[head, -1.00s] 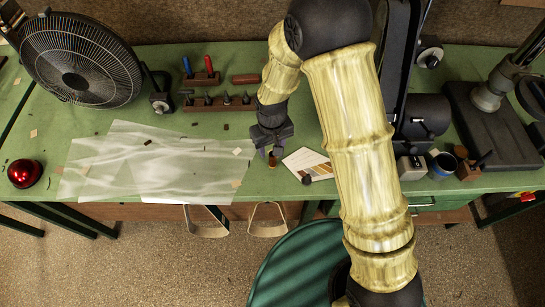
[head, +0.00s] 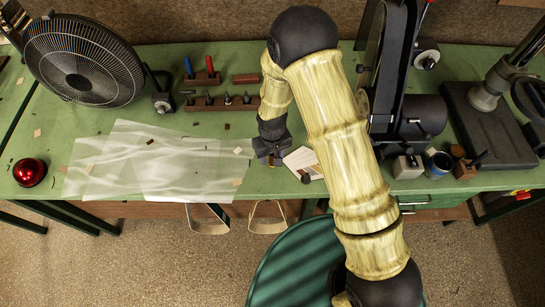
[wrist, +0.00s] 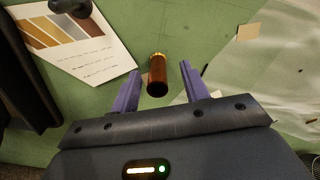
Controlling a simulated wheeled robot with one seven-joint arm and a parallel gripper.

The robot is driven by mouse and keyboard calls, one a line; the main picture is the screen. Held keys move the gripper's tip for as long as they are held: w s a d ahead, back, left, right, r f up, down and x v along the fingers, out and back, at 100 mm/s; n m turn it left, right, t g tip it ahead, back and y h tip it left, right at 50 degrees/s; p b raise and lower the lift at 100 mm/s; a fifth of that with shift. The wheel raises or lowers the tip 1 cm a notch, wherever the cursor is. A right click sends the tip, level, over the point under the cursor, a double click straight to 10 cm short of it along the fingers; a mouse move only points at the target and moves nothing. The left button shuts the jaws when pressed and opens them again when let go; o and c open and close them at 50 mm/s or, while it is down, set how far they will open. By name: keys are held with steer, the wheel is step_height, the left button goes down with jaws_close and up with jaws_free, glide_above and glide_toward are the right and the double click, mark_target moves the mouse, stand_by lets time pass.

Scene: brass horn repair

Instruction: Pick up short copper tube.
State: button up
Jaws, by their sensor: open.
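The short copper tube (wrist: 157,77) shows in the wrist view, reddish brown with a brighter gold end. It is on the green bench top, and my gripper's two purple fingers (wrist: 162,72) stand apart on either side of it. Bench shows on both sides of the tube, so the fingers appear not to touch it. In the head view my gripper (head: 270,158) is low over the front part of the bench, and it hides the tube there.
A colour-swatch card (wrist: 75,42) lies beside the tube, with a small dark object (head: 306,178) near its front edge. Clear sheets (head: 150,165) cover the bench to the left. A tool rack (head: 220,104) stands behind. A black machine (head: 392,80) stands to the right.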

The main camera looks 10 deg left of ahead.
steer(key=shift+w+f+p, duration=0.2)
steer(key=shift+f+p, duration=0.15)
steer(key=shift+f, duration=0.3)
steer(key=shift+w+f+p, duration=0.15)
steer(key=shift+f+p, duration=0.2)
steer(key=shift+f, duration=1.05)
steer(key=shift+c, duration=0.5)
jaws_close()
